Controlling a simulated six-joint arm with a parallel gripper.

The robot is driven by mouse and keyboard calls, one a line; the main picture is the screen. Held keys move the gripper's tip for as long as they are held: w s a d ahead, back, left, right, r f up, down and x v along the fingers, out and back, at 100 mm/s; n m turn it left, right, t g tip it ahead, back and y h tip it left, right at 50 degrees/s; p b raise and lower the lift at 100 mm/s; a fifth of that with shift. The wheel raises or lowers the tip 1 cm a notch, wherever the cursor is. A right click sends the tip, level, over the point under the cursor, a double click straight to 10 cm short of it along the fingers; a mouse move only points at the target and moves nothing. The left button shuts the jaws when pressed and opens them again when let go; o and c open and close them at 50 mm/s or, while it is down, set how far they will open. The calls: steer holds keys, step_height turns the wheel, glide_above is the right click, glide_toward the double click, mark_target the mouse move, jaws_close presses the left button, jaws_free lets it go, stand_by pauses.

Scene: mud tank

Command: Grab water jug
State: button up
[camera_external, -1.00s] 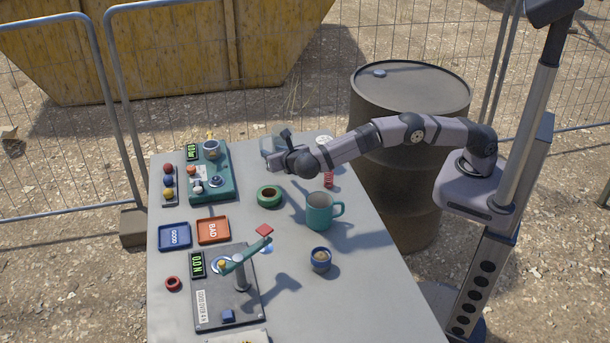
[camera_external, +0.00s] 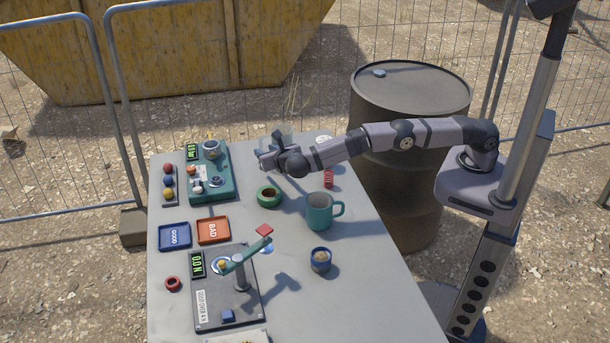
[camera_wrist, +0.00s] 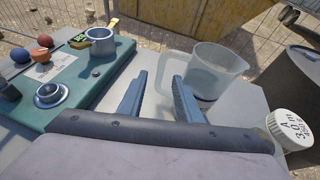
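In the external view the jug (camera_external: 283,133) is partly hidden behind my gripper (camera_external: 266,160).
A teal device (camera_external: 212,172) with a small metal pot stands left of my gripper. A white-capped item (camera_wrist: 285,126) stands right of the jug. A green tape ring (camera_external: 269,196) and teal mug (camera_external: 319,211) lie nearer the front. A barrel (camera_external: 405,150) stands beyond the table's right edge.

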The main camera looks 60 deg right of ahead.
steer(key=shift+x, duration=1)
steer(key=shift+c, duration=0.6)
jaws_close()
steer(key=shift+r, duration=0.25)
steer(key=shift+r+b, duration=0.35)
steer(key=shift+r, duration=1.95)
step_height(320, 180, up, 5)
steer(key=p, duration=0.2)
glide_above(263, 137)
steer(key=s+a, duration=0.1)
steer(key=a, duration=0.1)
steer(key=shift+s+d, duration=0.15)
steer(key=shift+d, duration=0.05)
